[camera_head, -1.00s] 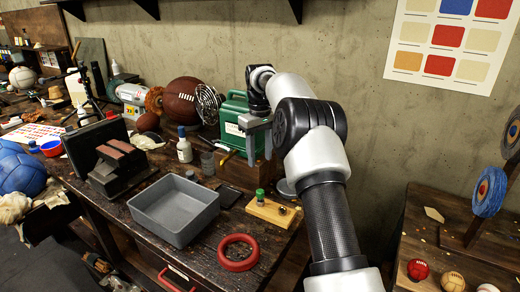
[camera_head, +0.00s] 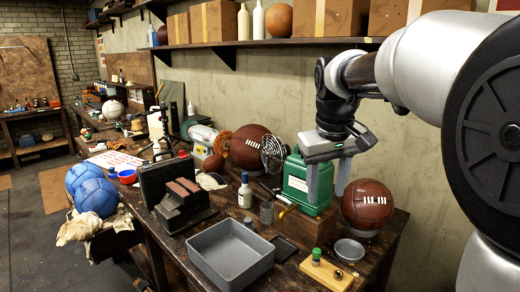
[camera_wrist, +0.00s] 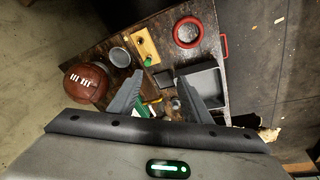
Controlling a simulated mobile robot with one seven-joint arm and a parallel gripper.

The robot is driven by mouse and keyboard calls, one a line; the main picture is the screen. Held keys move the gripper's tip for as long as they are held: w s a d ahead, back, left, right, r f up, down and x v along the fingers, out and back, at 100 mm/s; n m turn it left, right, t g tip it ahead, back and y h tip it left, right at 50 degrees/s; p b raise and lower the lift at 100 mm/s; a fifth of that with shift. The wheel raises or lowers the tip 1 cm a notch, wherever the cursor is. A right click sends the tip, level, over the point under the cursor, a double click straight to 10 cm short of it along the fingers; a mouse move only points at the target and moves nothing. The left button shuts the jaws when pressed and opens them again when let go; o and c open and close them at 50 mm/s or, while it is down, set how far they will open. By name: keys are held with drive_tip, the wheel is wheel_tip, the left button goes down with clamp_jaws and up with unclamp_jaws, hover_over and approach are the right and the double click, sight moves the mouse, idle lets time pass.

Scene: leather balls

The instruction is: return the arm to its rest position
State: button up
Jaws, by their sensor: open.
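My gripper (camera_head: 327,178) hangs at the right of the head view, fingers pointing down, in front of the green canister (camera_head: 306,187) as seen from the head camera. Its two fingers are apart with nothing between them. In the wrist view the open fingers (camera_wrist: 158,98) point toward the bench, with parts of the canister (camera_wrist: 148,110) showing between them. My arm reaches in from the right edge of the head view, bent, with a large joint close to the camera.
A brown leather ball (camera_head: 367,204) sits right of the gripper. A shelf (camera_head: 250,44) with boxes runs above.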

drive_tip(key=s+a+f+m+t+p, duration=0.1)
drive_tip(key=s+f, duration=0.3)
drive_tip(key=s, duration=1.8)
drive_tip(key=shift+s+m+t+y+p, duration=0.25)
drive_tip(key=shift+m+t+y+p, duration=0.15)
drive_tip(key=shift+m+t, duration=0.45)
drive_tip(key=shift+f, duration=0.1)
